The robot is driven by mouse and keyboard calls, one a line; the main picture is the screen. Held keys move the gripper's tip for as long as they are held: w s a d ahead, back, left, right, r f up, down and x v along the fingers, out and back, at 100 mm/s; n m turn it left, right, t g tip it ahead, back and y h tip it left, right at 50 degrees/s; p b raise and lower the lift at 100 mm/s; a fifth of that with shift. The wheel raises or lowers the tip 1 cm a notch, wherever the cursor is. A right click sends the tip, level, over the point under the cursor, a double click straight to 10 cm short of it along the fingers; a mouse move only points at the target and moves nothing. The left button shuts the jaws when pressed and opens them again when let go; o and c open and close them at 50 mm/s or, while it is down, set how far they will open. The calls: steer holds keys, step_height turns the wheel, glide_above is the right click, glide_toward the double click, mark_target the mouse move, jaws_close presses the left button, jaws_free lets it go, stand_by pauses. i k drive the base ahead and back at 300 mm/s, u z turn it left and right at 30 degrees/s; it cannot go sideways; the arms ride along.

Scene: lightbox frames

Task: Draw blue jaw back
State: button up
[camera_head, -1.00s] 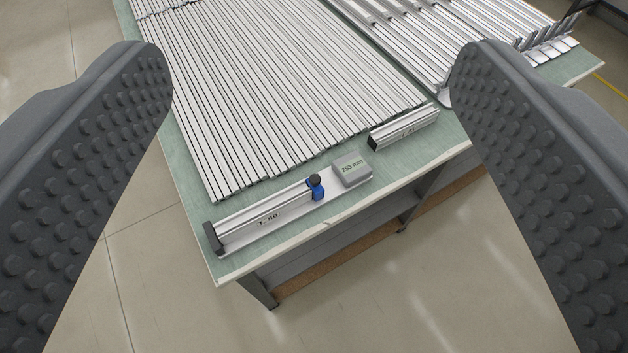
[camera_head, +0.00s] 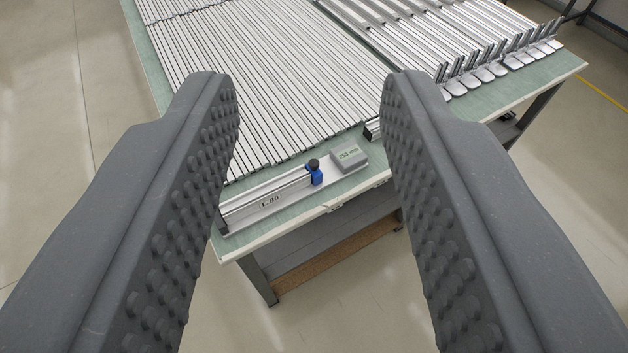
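The blue jaw (camera_head: 314,176) with a black knob on top sits on a silver measuring rail (camera_head: 290,200) near the table's front edge. A silver profile marked like "L 80" (camera_head: 264,194) lies along the rail, its right end at the blue jaw. A grey display box (camera_head: 347,158) stands at the rail's right end; its reading is too small to be sure of. My gripper (camera_head: 308,85) is open and empty, its two studded dark fingers framing the rail from above and apart from it. The left finger hides part of the rail's left end.
Many silver profiles (camera_head: 240,70) cover the green table (camera_head: 480,100) behind the rail. Several profiles with upright end pieces (camera_head: 490,65) lie at the right. A short profile (camera_head: 372,130) is partly hidden by the right finger. The floor in front is clear.

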mark_target(317, 175)
steer(key=k, duration=0.95)
steer(key=z, duration=0.35)
steer(key=i, duration=2.25)
steer(key=u, duration=0.75)
